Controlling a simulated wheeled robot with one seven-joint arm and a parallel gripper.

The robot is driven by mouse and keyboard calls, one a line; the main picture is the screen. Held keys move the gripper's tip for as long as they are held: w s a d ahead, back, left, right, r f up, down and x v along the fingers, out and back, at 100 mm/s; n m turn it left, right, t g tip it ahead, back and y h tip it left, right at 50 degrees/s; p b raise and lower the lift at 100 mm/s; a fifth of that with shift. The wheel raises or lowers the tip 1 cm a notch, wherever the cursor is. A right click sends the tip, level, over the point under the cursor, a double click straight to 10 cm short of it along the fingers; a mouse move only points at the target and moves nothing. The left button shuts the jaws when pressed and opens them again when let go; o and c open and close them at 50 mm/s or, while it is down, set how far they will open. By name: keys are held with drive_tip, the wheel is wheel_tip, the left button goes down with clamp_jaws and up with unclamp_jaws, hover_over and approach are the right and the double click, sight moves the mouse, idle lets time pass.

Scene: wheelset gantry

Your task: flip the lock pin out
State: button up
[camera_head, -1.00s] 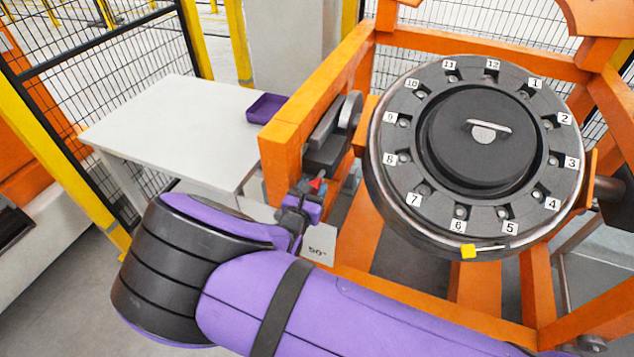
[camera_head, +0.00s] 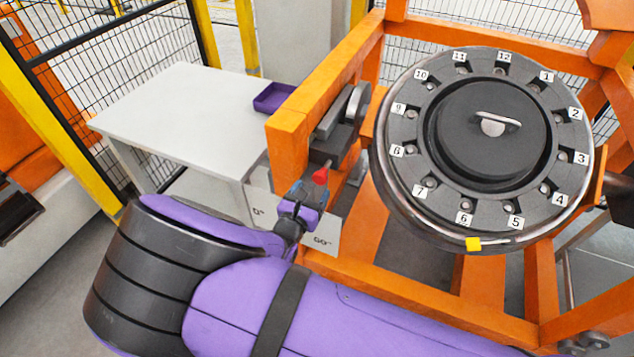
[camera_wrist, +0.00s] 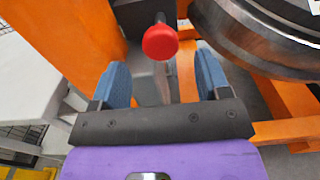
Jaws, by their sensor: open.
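The lock pin shows as a red knob (camera_head: 320,176) on a dark shaft, beside the left upright of the orange frame. In the wrist view the red knob (camera_wrist: 160,42) faces me, centred just beyond my fingertips, with its shaft running away behind it. My gripper (camera_wrist: 160,75) is open, with a blue finger on each side and nothing held between them. In the head view my gripper (camera_head: 299,192) is just below and left of the knob. The knob looks apart from both fingers. The far end of the pin is hidden.
A dark wheel disc (camera_head: 440,190) with numbered slots sits in the orange frame (camera_head: 290,140), close right of my gripper. A pale plate (camera_head: 259,213) with angle marks is by my wrist. A white table (camera_head: 170,115) with a purple tray (camera_head: 273,97) stands left.

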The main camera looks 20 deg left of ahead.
drive_tip(key=s, duration=0.6)
drive_tip(key=shift+a, duration=0.25)
